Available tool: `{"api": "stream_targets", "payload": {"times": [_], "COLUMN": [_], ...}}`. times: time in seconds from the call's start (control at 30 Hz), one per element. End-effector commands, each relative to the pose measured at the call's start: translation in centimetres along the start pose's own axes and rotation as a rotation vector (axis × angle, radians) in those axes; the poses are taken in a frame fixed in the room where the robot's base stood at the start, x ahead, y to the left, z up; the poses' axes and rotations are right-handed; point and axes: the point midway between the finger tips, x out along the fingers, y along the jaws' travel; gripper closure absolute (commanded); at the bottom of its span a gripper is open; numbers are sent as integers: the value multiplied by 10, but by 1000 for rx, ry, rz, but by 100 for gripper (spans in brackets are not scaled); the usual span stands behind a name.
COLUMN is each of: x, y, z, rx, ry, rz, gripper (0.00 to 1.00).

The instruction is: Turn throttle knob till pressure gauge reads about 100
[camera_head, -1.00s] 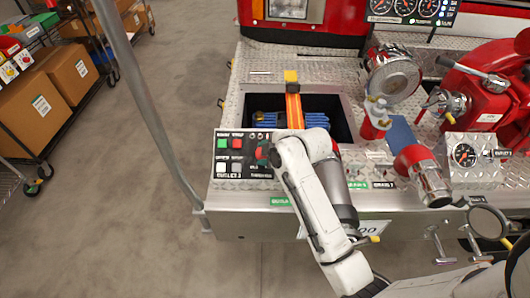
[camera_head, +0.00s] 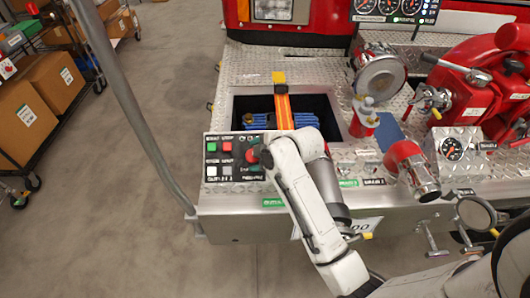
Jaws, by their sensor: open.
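The control panel (camera_head: 228,158) sits at the left of the truck's bumper deck, with green, red and white buttons. A red knob (camera_head: 253,155) at its right edge looks like the throttle knob. It is partly covered by the white end of my arm link, and I cannot tell whether anything touches it. My gripper does not show; my arm hides that area. A round gauge (camera_head: 452,149) stands on the plate at the right. A gauge panel (camera_head: 393,8) with several dials is at the top edge. Their needles are too small to read, and I cannot tell which is the pressure gauge.
A recessed bin (camera_head: 236,106) with blue hose and an orange strap lies behind the panel. Chrome and red fittings (camera_head: 413,168) and a red pump housing (camera_head: 482,75) crowd the right. A grey rail (camera_head: 138,112) rises at the left; floor there is open. Shelved boxes (camera_head: 26,120) stand beyond.

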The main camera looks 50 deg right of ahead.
Motion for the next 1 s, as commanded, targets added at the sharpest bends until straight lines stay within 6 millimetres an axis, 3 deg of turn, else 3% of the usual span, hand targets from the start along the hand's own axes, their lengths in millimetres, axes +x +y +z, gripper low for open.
{"api": "stream_targets", "payload": {"times": [0.3,0.5,0.7,1.0], "x": [-59,-88,-98,-99], "y": [0,0,0,0], "z": [0,0,0,0], "rx": [0,0,0,0], "ry": [0,1,0,0], "rz": [5,3,1,1], "gripper": [29,29,29,29]}}
